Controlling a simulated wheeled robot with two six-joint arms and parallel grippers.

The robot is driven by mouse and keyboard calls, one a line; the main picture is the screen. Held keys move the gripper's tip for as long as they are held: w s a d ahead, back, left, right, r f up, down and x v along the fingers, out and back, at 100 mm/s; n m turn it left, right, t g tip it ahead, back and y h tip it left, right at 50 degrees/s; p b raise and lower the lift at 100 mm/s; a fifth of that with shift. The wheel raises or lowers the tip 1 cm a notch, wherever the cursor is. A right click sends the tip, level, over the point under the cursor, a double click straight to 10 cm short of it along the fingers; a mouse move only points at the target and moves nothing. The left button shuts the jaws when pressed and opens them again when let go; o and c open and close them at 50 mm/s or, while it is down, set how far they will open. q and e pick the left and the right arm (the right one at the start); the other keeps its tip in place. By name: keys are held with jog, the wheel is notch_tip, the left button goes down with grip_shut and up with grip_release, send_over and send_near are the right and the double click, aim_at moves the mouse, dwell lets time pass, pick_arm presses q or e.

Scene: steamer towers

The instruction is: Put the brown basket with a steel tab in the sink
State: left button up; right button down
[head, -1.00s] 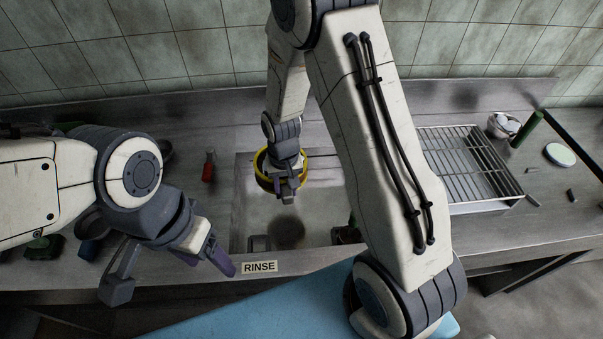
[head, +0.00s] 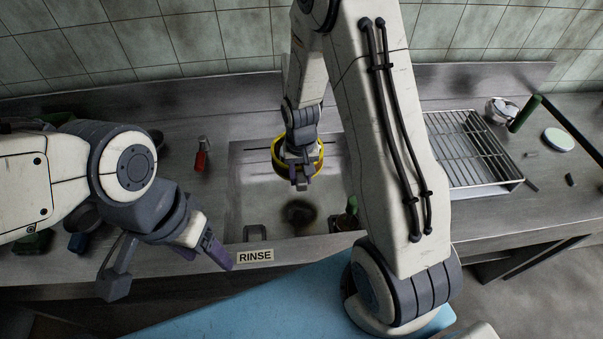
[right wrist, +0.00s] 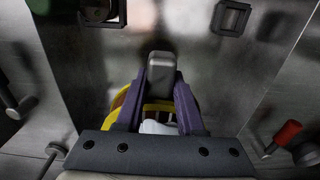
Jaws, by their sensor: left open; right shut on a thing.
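My right gripper (head: 300,180) is shut on a round basket with a yellow rim (head: 279,160), holding it over the far part of the sink (head: 240,195). A dark shadow lies on the sink floor below, and the basket seems to hang above it. The gripper hides much of the basket, so its wall colour is hard to tell. In the right wrist view a grey metal-looking piece (right wrist: 161,70) sits between the fingertips, with the yellow rim (right wrist: 118,100) behind the fingers and something white inside. My left gripper (head: 167,268) is open and empty, left of the RINSE sign.
The RINSE sign (head: 255,257) is on the sink's front edge. A green-topped item (head: 347,216) stands at the sink's right side, partly hidden by my arm. A red-handled item (head: 201,158) lies left of the sink. A wire rack (head: 470,150) and a bowl (head: 500,110) are at the right.

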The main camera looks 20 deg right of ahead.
jog(key=b, duration=1)
send_near(301, 213)
notch_tip(301, 213, down, 5)
jog(key=shift+w+f, duration=0.15)
jog(key=shift+f+b, duration=0.4)
jog(key=shift+f, duration=0.15)
jog(key=shift+c, duration=2.2)
grip_release()
jog(key=shift+r, duration=0.15)
notch_tip(301, 213, up, 10)
jog(key=shift+r, duration=0.15)
